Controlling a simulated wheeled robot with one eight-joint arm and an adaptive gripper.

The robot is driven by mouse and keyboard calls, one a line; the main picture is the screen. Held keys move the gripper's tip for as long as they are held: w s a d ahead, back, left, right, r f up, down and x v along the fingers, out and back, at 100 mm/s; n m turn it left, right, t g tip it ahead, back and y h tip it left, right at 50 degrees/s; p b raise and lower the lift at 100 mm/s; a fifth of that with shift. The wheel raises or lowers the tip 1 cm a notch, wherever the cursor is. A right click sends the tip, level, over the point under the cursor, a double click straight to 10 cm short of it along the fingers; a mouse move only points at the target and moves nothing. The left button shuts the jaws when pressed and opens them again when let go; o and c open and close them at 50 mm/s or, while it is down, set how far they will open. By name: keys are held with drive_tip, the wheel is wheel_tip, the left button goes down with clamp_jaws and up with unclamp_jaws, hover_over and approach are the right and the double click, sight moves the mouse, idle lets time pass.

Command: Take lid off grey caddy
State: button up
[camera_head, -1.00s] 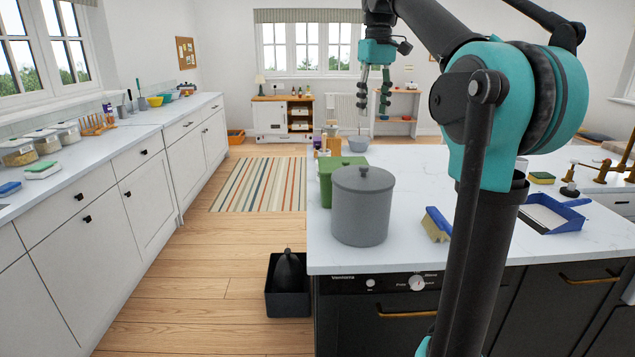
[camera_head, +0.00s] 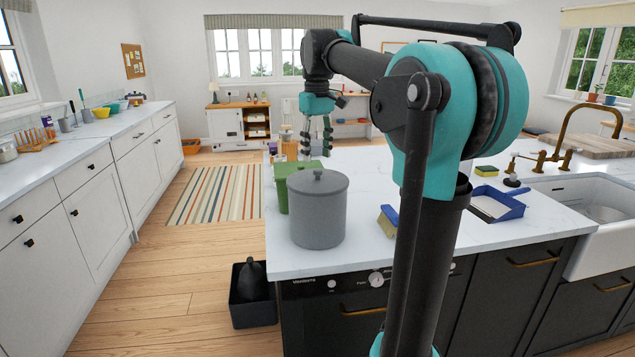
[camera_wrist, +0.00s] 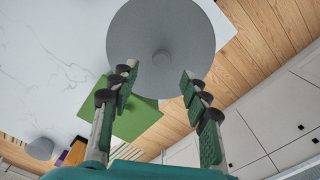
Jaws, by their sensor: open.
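The grey caddy (camera_head: 317,218) stands upright near the front left corner of the island worktop. Its round grey lid (camera_head: 318,184) with a small knob is on top. The lid also shows from above in the wrist view (camera_wrist: 160,30), with its knob (camera_wrist: 161,57) between and beyond my fingers. My gripper (camera_head: 317,152) is open and empty, raised above the worktop behind the caddy. In the wrist view my gripper (camera_wrist: 158,80) has its two fingers apart, pointing toward the lid, with none seen touching it.
A green lidded box (camera_head: 283,190) stands right behind the caddy; its lid shows in the wrist view (camera_wrist: 135,120). A brush (camera_head: 388,220) and a blue dustpan (camera_head: 497,204) lie to the right. A black bin (camera_head: 252,293) stands on the floor at left.

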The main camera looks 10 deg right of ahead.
sight(318, 170)
drive_tip(key=shift+s+d+f, duration=0.1)
drive_tip(key=shift+f, duration=1.25)
drive_tip(key=shift+s+f, duration=0.1)
drive_tip(key=shift+f, duration=1.2)
drive_tip(key=shift+c, duration=0.6)
drive_tip(key=c, duration=0.9)
